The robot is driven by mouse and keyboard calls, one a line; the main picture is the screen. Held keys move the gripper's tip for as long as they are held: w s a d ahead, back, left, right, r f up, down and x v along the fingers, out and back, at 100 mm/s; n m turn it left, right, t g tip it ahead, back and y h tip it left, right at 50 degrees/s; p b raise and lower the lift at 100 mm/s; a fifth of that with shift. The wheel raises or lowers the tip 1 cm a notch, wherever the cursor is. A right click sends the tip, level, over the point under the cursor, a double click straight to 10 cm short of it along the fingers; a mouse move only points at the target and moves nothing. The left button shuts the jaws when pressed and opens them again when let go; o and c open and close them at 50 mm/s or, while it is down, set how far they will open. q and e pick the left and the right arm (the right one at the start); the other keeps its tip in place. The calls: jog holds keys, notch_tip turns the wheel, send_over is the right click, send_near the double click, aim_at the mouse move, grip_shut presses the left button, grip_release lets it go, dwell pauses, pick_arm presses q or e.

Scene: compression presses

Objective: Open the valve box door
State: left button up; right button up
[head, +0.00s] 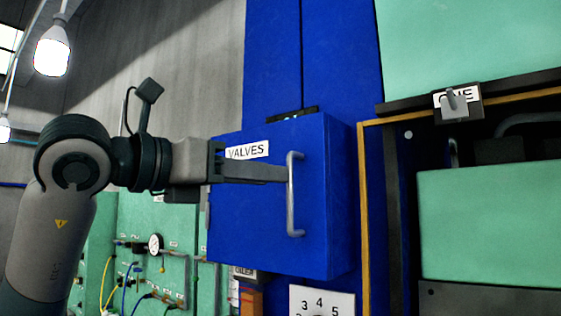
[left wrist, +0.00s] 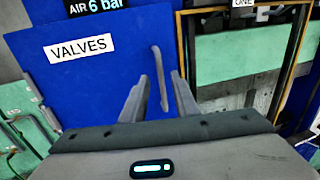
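The blue valve box (head: 250,225) with the white VALVES label is mounted on a blue column in the head view, and its door front (left wrist: 60,85) fills the left of the left wrist view. Its door looks shut. A grey vertical bar handle (head: 291,215) is at the door's right side. My left gripper (head: 286,174) reaches in from the left at the handle's height. In the left wrist view its two fingers are apart, with the handle (left wrist: 160,75) between them; contact cannot be told. My right gripper is not in view.
A green press with a yellow-edged frame (head: 365,220) stands right of the box. Below left is a green panel with a gauge (head: 155,243) and hoses. A number dial plate (head: 335,300) is below the box. A lamp (head: 52,52) hangs upper left.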

pick_arm(q)
jog(key=shift+p+x, duration=0.75)
jog(key=shift+x, duration=1.35)
jog(key=shift+s, duration=0.1)
grip_shut()
